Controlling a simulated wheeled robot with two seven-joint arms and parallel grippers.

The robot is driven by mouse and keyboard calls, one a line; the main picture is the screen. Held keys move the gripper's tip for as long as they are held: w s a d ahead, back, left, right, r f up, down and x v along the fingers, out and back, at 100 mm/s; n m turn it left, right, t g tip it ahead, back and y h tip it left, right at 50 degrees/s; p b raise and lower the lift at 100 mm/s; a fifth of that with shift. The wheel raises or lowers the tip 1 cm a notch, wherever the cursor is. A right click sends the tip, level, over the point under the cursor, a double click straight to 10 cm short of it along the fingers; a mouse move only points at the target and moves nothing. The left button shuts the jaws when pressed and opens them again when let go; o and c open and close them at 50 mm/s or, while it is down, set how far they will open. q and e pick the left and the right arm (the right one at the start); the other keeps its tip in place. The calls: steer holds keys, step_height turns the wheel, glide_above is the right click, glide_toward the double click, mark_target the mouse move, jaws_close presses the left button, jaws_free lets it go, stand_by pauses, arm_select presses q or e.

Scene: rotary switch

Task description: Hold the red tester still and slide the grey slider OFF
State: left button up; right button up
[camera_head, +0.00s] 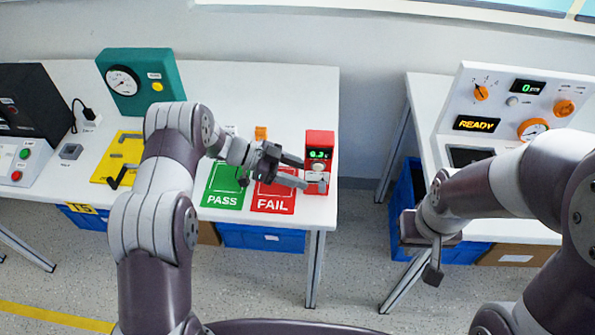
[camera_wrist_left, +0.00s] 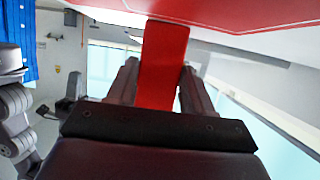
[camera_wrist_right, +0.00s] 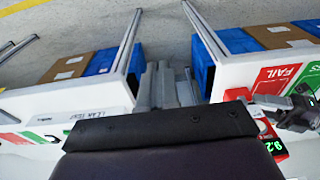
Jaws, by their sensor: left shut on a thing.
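The red tester (camera_head: 320,142) stands upright near the right end of the left table, with lit green digits and a pale lower face. A small light-grey part (camera_head: 318,167) on its front may be the slider; its setting is too small to read. My left gripper (camera_head: 303,174) is shut on the tester from the left. In the left wrist view, the red tester body (camera_wrist_left: 162,65) sits between its fingers. My right gripper (camera_head: 433,274) hangs empty over the gap between the tables, apart from the tester. Its fingers (camera_wrist_right: 165,85) look closed together in the right wrist view.
Green PASS (camera_head: 222,200) and red FAIL (camera_head: 273,204) mats lie left of the tester. A teal gauge box (camera_head: 168,75) and a yellow fixture (camera_head: 104,165) stand further left. A READY panel (camera_head: 500,98) stands on the right table. Open floor lies between the tables.

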steer(key=o, duration=0.5)
steer(key=shift+o, duration=0.6)
steer(key=shift+s+f+n+g, duration=0.3)
steer(key=shift+n, duration=0.7)
steer(key=n+t, duration=1.2)
steer(key=n, duration=2.2)
glide_toward(322, 190)
steer(key=x, duration=0.8)
jaws_close()
